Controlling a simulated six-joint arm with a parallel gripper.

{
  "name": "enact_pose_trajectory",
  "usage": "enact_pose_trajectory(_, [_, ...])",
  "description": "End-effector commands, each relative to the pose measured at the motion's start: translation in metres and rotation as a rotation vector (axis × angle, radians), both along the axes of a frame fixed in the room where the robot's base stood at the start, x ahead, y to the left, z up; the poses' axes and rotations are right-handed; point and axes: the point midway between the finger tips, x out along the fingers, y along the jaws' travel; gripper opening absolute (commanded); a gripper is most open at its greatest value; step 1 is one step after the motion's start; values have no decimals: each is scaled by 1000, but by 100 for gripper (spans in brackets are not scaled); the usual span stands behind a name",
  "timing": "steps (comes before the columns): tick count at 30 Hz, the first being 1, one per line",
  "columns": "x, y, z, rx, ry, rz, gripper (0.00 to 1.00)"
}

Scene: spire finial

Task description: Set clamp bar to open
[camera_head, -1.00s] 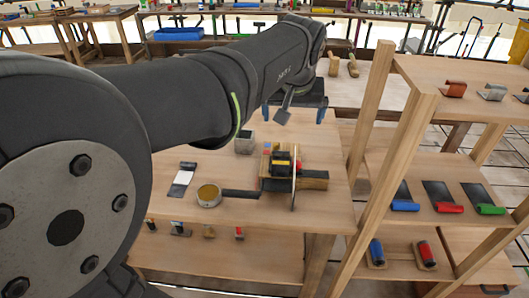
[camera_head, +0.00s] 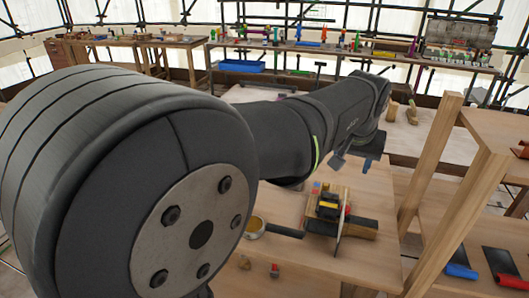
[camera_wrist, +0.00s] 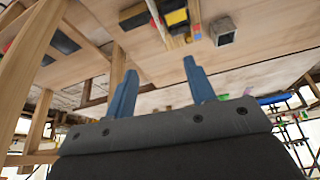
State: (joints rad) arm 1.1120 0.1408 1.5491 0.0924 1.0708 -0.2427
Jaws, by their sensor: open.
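The clamp device (camera_head: 331,205), with yellow, black, red and blue parts on a wooden block, sits on the wooden workbench. A thin upright piece (camera_head: 341,228) stands at its front; I cannot tell which part is the clamp bar or how it is set. In the wrist view the device (camera_wrist: 176,17) shows upside down at the top edge, partly cut off. My gripper (camera_wrist: 160,70) is open, with two blue fingers apart and nothing between them. The fingers point toward the bench and stay clear of the device. In the head view my gripper (camera_head: 370,167) is small and partly hidden, above the bench's far side.
A round pan (camera_head: 252,228) with a dark handle lies left of the device, partly hidden by my arm. A grey box (camera_wrist: 222,31) stands near the device. A wooden shelf rack (camera_head: 430,185) rises close on the right. Bare bench top lies in front (camera_head: 310,255).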

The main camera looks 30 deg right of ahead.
Motion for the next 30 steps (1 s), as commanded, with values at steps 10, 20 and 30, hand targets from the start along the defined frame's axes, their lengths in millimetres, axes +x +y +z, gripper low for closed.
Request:
enact_pose_trajectory(10, [22, -28, -78, -1, -1, -150, 50])
enact_pose_trajectory(20, [33, -47, -133, 4, 2, -149, 50])
enact_pose_trajectory(30, [46, -69, -194, 3, 2, -148, 50])
